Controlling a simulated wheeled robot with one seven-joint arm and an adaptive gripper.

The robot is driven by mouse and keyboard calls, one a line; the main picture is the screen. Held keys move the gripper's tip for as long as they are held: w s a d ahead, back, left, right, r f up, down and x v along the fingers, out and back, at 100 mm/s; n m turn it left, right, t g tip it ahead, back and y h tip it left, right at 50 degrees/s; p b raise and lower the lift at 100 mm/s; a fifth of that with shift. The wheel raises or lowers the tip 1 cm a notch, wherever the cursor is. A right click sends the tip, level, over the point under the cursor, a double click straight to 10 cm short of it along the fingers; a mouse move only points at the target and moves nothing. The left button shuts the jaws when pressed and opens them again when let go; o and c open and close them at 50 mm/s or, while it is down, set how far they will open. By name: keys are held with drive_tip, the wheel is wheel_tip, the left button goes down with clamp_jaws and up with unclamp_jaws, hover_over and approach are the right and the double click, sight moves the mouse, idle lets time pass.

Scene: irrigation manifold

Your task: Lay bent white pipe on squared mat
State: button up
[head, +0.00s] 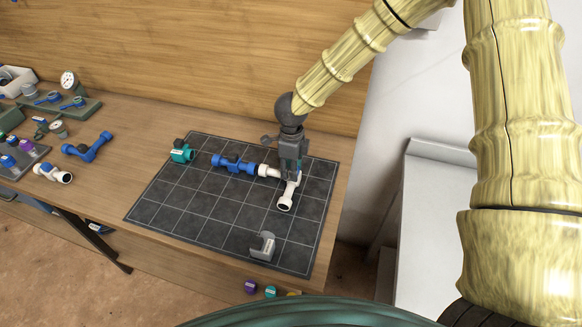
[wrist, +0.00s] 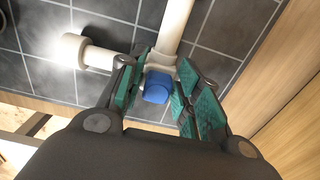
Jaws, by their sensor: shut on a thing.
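The bent white pipe (head: 285,202) is at the right part of the dark squared mat (head: 215,214). One open end points toward the front, and a white end reaches left toward a blue fitting (head: 234,164). My gripper (head: 291,176) is above its corner, pointing down and shut on it. In the wrist view the teal-padded fingers (wrist: 163,88) are on both sides of the white pipe (wrist: 172,28), with a blue piece (wrist: 157,86) between them. The pipe is low over the mat; I cannot tell whether it touches.
A teal fitting (head: 181,152) is at the mat's back left, and a grey bracket (head: 263,246) near its front. A blue bent pipe (head: 88,147), a white fitting (head: 53,173) and a gauge tray (head: 60,105) are to the left. The mat's front left is clear.

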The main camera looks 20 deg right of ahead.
drive_tip(key=shift+f, duration=0.1)
drive_tip(key=o, duration=1.1)
wheel_tip(320, 180, up, 12)
drive_tip(key=b, duration=0.2)
